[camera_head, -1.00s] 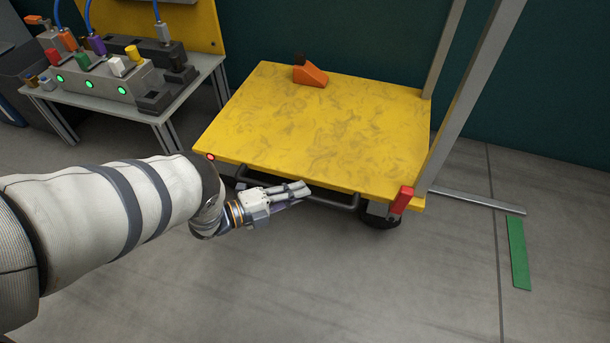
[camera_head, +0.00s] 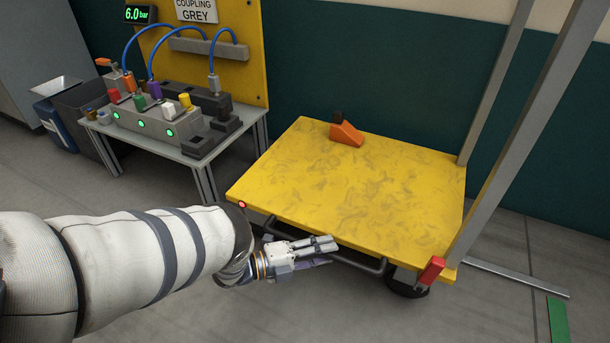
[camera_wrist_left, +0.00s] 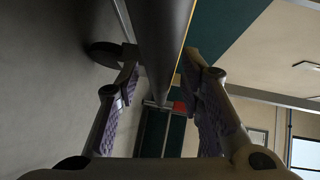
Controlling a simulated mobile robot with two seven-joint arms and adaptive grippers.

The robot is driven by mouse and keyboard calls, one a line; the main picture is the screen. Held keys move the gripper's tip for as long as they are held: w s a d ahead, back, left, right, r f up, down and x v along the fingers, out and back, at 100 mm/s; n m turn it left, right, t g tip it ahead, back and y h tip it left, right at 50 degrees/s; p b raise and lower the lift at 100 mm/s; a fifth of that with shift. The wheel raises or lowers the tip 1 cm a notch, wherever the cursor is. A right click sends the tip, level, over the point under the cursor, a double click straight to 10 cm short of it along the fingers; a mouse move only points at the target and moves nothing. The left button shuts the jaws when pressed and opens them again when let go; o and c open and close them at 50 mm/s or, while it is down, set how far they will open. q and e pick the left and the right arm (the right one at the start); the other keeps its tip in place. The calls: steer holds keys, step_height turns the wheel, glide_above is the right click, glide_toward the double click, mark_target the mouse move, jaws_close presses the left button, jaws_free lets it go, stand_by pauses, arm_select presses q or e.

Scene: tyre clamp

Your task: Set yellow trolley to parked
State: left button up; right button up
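The yellow trolley (camera_head: 350,190) has a flat deck and grey uprights at its right end. A dark grey bar (camera_head: 368,265) runs below its front edge. A red block (camera_head: 432,270) is at the front right corner above a dark wheel (camera_head: 408,285). My left gripper (camera_head: 325,247) is at the bar, below the deck edge. In the left wrist view the bar (camera_wrist_left: 165,45) passes between the two spread fingers (camera_wrist_left: 162,75), with small gaps at each side. A dark wheel (camera_wrist_left: 105,52) and something red (camera_wrist_left: 180,107) show beyond. My right gripper is out of view.
An orange wedge (camera_head: 346,133) lies on the deck. A red light (camera_head: 242,204) is at the front left corner. A grey bench (camera_head: 160,143) with coupling blocks stands left. A green floor strip (camera_head: 558,320) lies right. Floor in front is clear.

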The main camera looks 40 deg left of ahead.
arm_select(q)
steer(key=v, duration=1.2)
